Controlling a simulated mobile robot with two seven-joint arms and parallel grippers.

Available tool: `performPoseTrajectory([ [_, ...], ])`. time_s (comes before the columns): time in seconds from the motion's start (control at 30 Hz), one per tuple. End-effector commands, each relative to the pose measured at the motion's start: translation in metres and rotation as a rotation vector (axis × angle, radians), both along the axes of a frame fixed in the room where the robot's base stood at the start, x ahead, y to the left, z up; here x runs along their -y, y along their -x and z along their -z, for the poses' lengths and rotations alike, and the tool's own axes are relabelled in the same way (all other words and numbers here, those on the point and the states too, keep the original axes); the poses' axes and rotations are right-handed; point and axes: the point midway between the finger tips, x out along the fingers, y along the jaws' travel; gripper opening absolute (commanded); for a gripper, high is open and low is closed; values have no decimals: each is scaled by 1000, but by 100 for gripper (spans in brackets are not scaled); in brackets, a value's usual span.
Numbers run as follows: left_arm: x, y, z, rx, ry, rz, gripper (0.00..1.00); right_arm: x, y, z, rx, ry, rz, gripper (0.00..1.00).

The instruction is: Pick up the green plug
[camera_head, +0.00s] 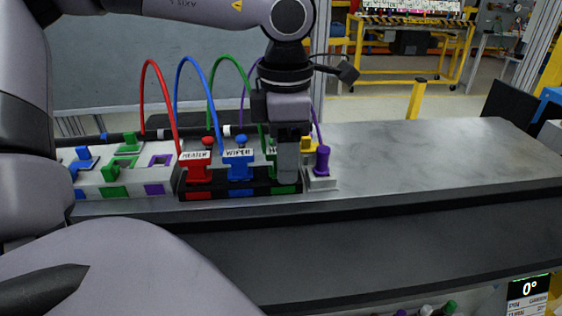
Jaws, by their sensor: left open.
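The green plug (270,146) sits in the dark connector block (240,188) on the bench, at the right end of its row. It is mostly hidden behind my left gripper (288,176). That gripper points down over the green plug, with its jaws open. I cannot tell whether its fingers touch the plug. A green cable (222,66) arches up behind it. The red plug (197,170) and blue plug (238,167) stand to the left in the same block. My right gripper is not in view.
A white block (95,181) with coloured shapes lies to the left. A purple plug (322,161) stands on a pale base just right of my left gripper. The grey bench top (440,155) is clear further right. Red, blue and purple cables arch behind the plugs.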

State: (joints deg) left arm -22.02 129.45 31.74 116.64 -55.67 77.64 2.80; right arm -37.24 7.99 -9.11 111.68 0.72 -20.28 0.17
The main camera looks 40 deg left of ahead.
Motion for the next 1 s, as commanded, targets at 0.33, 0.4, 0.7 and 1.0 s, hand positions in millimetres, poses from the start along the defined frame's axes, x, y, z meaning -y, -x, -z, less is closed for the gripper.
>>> performPoseTrajectory([
  [0.33,0,0,-1,0,0,0,0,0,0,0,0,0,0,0],
  [0.4,0,0,-1,0,0,0,0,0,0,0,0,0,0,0],
  [0.7,0,-1,-7,2,-1,-1,0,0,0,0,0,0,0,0],
  [1.0,0,-1,-51,6,-1,-2,0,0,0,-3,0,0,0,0],
])
